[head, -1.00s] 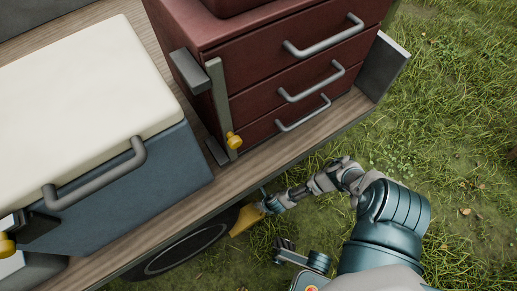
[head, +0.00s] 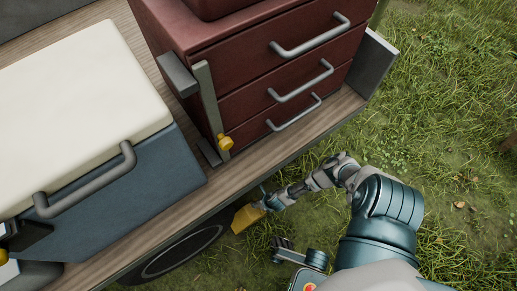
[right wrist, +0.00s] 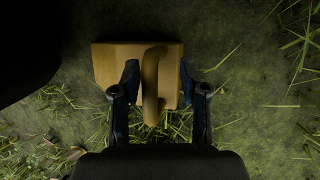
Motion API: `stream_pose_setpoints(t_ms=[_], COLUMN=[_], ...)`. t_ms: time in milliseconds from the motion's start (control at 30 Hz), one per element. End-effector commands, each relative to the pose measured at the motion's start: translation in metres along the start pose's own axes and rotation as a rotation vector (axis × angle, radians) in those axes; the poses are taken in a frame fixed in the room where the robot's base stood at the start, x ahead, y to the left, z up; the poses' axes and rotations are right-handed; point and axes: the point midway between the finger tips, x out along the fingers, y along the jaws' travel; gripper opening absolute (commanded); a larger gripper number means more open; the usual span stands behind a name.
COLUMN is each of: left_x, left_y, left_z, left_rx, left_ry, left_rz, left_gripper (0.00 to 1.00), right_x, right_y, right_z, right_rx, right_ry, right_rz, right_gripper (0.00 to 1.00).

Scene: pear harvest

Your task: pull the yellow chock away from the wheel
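The yellow chock (head: 246,218) lies on the ground by the right edge of the dark wheel (head: 178,253) under the cart bed. In the right wrist view the chock (right wrist: 113,66) has a raised handle (right wrist: 152,84), and a strip of ground shows between it and a dark shape at upper left, likely the wheel. My right gripper (right wrist: 160,88) has its two fingers spread on either side of the handle. The left finger is close to the handle; a gap shows by the right finger. In the head view the right gripper (head: 266,200) reaches the chock.
The cart bed (head: 235,178) carries a red drawer cabinet (head: 260,75) and a blue cooler with a cream lid (head: 75,95). Its edge runs above the wheel and chock. Open grass (head: 450,120) lies to the right.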

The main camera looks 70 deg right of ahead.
Motion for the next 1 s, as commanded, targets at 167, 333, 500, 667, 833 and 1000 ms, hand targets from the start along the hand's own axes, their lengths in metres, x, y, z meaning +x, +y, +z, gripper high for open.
stream_pose_setpoints(t_ms=[167,333,500,667,833,1000], left_x=[0.001,0.001,0.001,0.001,0.001,0.001], left_y=[0.0,0.001,0.001,0.001,0.0,0.0], left_z=[-0.003,-0.004,-0.004,-0.004,-0.004,-0.003], left_rx=[0.001,0.0,0.0,0.0,0.0,0.0], left_ry=[0.003,0.004,0.005,0.005,0.005,0.005], left_rz=[-0.001,0.0,0.0,0.001,0.001,0.001], left_gripper=[0.0,0.0,0.0,0.0,0.0,0.0], right_x=[-0.003,-0.02,-0.053,-0.086,-0.109,-0.118], right_y=[0.001,0.0,0.0,-0.001,-0.001,0.0], right_z=[0.001,0.001,0.001,0.0,0.0,0.0], right_rx=[0.0,-0.001,0.0,-0.002,0.0,0.0], right_ry=[-0.001,-0.001,0.0,0.002,0.001,0.001], right_rz=[0.002,0.002,0.003,0.002,0.0,0.0], right_gripper=[0.44,0.44,0.44,0.44,0.44,0.44])
